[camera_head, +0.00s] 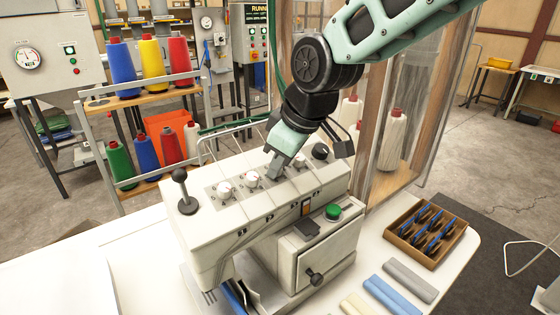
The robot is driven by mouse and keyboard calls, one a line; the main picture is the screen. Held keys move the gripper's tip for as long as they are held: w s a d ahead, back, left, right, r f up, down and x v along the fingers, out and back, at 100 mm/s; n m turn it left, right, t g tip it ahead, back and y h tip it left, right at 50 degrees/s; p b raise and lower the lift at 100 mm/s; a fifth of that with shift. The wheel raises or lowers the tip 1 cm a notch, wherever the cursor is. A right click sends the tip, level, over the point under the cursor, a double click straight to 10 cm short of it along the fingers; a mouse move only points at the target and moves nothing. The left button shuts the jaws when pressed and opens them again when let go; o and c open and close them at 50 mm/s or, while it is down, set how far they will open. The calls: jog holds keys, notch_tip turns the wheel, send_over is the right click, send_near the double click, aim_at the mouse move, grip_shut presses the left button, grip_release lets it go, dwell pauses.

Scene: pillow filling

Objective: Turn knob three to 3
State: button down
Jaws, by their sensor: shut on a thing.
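A white machine (270,222) stands on the table with a row of knobs along its sloped top. From the left there is a white knob (224,188), then a second white knob (252,179). My gripper (276,172) comes down from the upper right onto the third place in the row. It is shut on knob three, which its fingers mostly hide. The dial marks are too small to read, and I cannot tell where knob three points.
A black-topped lever (182,188) stands at the machine's left end. A green button (332,211) is on its front. A glass-panelled cabinet (385,120) stands close behind my arm.

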jog(key=c, duration=1.3)
grip_release()
jog(key=shift+o, duration=0.2)
jog(key=shift+r, duration=0.1)
jog(key=b+v, duration=0.3)
jog(key=v, duration=1.4)
jog(key=shift+s+d+r, duration=0.1)
jog(key=s+d+f+m+g+h, duration=0.1)
jog(key=s+d+f+m, duration=0.1)
jog(key=s+f, duration=0.7)
jog(key=s+d+f+m+g+h, duration=0.1)
jog(key=s+d+f, duration=0.3)
jog(key=s+f, duration=0.6)
notch_tip(320, 180, down, 5)
jog(key=shift+s+d+f+m+g+h, duration=0.2)
jog(key=shift+s+d+m+g+h, duration=0.15)
jog(key=shift+m+g, duration=0.35)
